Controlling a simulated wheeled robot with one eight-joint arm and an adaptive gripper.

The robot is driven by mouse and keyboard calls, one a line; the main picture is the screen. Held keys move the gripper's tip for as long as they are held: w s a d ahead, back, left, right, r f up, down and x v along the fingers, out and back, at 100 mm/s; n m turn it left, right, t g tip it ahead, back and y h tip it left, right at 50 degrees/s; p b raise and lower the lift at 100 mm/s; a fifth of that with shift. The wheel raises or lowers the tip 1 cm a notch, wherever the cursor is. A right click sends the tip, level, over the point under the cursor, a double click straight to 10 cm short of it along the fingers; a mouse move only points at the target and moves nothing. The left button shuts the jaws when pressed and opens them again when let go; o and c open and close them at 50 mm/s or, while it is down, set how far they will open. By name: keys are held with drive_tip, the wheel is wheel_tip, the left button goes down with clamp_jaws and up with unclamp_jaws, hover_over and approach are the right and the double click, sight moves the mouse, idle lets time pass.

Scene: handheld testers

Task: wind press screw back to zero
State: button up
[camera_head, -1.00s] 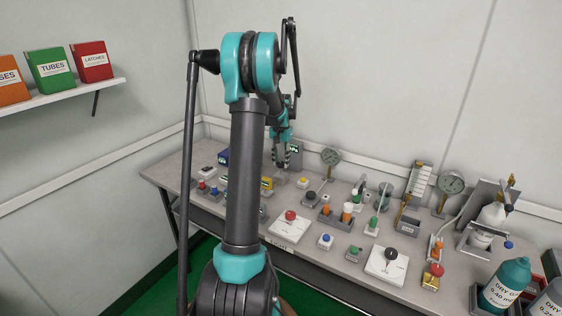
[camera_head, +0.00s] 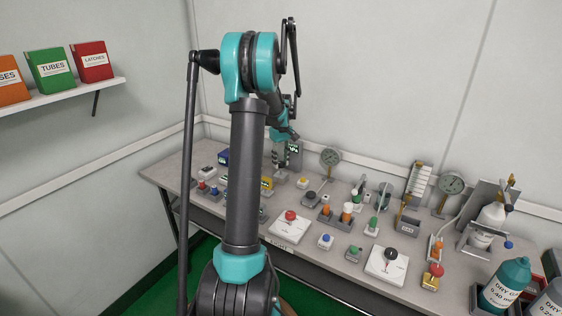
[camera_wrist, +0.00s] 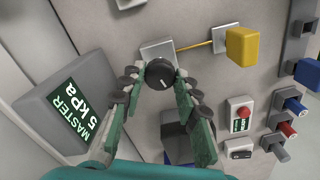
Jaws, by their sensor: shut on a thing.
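A round black knob (camera_wrist: 160,73) with a white pointer line stands on a pale square plate (camera_wrist: 157,51) in the wrist view; I take it for the press screw. My gripper (camera_wrist: 158,82) is shut around it, with a finger on each side. The white line points toward the lower right in that picture. A grey box with a green display (camera_wrist: 70,112), left of the gripper, reads "MASTER 5 kPa". In the head view my gripper (camera_head: 280,156) is at the bench's far side, partly behind my arm, and the knob cannot be made out there.
A yellow line runs from the plate to a yellow block (camera_wrist: 240,46). A red button box (camera_wrist: 241,113) and blue and red plugs stand to the right. In the head view the bench (camera_head: 330,262) carries several gauges, valves and bottles to the right.

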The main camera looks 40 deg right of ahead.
sight(281, 163)
drive_tip(key=n, duration=1.1)
drive_tip(key=shift+n, duration=1.7)
drive_tip(key=o, duration=1.2)
wheel_tip(281, 163, up, 12)
drive_tip(key=shift+f, duration=0.1)
